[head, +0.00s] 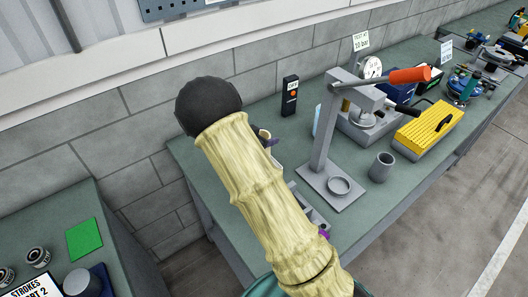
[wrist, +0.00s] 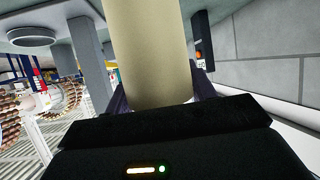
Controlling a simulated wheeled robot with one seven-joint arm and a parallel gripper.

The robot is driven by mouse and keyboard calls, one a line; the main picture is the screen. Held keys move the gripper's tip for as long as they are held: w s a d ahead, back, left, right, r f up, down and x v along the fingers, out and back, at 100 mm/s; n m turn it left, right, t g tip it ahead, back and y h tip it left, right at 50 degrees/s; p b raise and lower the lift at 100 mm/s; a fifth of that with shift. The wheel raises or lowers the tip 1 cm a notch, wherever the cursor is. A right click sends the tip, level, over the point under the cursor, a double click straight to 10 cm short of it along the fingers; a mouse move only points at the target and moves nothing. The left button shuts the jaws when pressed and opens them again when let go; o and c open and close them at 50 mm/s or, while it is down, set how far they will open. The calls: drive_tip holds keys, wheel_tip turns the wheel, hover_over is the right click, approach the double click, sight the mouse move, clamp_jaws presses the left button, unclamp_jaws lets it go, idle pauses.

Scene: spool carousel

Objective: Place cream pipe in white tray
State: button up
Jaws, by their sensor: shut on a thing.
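The cream pipe (wrist: 155,50) is a smooth, pale cylinder that runs out of the top of the wrist view. My gripper (wrist: 157,88) is shut on it, with a dark finger on each side. In the head view my cream-sleeved arm covers most of the gripper and the pipe; only a small dark purple part shows beside the arm. A pale grey, low-walled holder (head: 314,217) shows partly behind my arm on the green bench. I cannot tell whether it is the white tray. No other clear white tray is visible.
A grey press stand (head: 322,140) with a ringed base and an orange-handled lever stands close right of my arm. A grey cup (head: 381,167) and a yellow box (head: 428,130) are farther right. A black switch box (head: 290,96) is by the block wall.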

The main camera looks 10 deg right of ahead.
drive_tip(key=shift+w+f, duration=0.2)
drive_tip(key=shift+f, duration=0.6)
wheel_tip(320, 180, down, 4)
drive_tip(key=shift+s+f+p, duration=0.1)
drive_tip(key=shift+p, duration=0.35)
drive_tip(key=shift+s, duration=0.15)
drive_tip(key=shift+f, duration=0.1)
drive_tip(key=o, duration=1.1)
